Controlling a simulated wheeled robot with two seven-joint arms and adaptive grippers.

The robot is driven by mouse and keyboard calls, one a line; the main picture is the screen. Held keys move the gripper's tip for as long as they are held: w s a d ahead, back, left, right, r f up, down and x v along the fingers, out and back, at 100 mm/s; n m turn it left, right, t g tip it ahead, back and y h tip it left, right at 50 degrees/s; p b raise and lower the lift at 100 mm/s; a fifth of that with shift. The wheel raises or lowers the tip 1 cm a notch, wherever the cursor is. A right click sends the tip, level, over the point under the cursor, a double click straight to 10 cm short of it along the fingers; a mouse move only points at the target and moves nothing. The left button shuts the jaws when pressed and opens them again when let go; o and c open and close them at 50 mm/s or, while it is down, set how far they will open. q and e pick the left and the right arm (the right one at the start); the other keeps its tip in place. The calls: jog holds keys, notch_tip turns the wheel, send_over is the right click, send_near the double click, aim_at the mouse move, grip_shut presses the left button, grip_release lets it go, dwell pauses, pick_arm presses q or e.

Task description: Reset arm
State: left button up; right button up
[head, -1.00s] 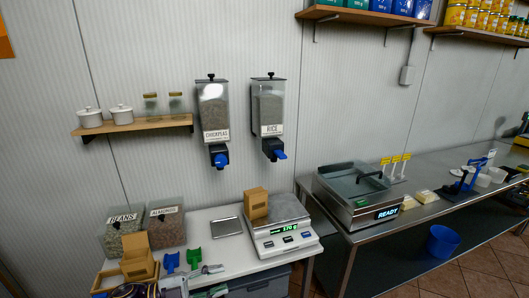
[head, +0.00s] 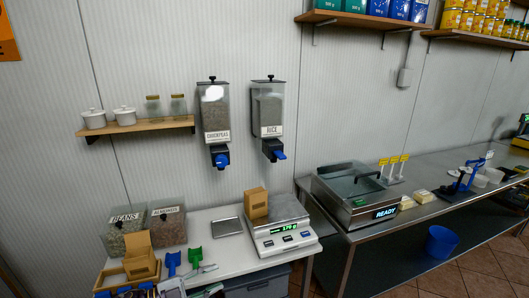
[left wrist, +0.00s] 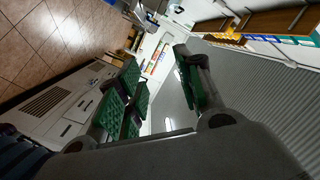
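My left gripper (left wrist: 157,70) shows in the left wrist view with its two green-padded fingers spread apart. Nothing is between them. In the head view, whatever shows of my arms is cut off at the bottom edge and too small to make out. My right gripper is not in view. No object is named by the task. A brown box (head: 257,203) stands on the weighing scale (head: 283,240), whose green display appears to read 170 g.
The white table (head: 235,258) carries bins of beans (head: 126,228) and almonds (head: 168,226), a blue scoop (head: 172,263), a green scoop (head: 195,256) and a metal tray (head: 228,227). Chickpea (head: 214,110) and rice (head: 268,110) dispensers hang above. A metal counter (head: 430,190) stands right.

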pick_arm(q)
jog(key=w+a+f+n+t+y, duration=0.35)
jog(key=a+f, duration=0.25)
jog(key=f, duration=0.4)
jog(key=w+a+f+n+t+y, duration=0.2)
jog(key=w+a+f+n+y, duration=0.25)
jog(key=f, duration=0.55)
jog(key=s+a+f+n+g+y, duration=0.1)
jog(key=s+a+f+n+y, duration=0.3)
jog(key=f, duration=0.5)
jog(key=s+a+f+n+g+y, duration=0.15)
jog(key=s+a+f, duration=0.35)
jog(key=f, duration=0.5)
jog(key=s+d+f+n+g+y, duration=0.1)
jog(key=s+f+n+g, duration=0.1)
jog(key=s+f, duration=0.65)
jog(key=s+d+f+n+g+y, duration=0.1)
jog(key=s+d+f+g, duration=0.15)
jog(key=s+f, duration=0.6)
jog(key=s+d+f+n+g+y, duration=0.1)
jog(key=s+f+n+g, duration=0.2)
jog(key=s, duration=1)
jog(key=s+d+f+g, duration=0.1)
jog(key=s+d+f, duration=0.1)
jog(key=s, duration=0.4)
jog(key=s+d+f+g, duration=0.2)
jog(key=s, duration=0.4)
jog(key=shift+s+f+h, duration=0.2)
jog(key=shift+s+h, duration=0.1)
jog(key=shift+h, duration=0.05)
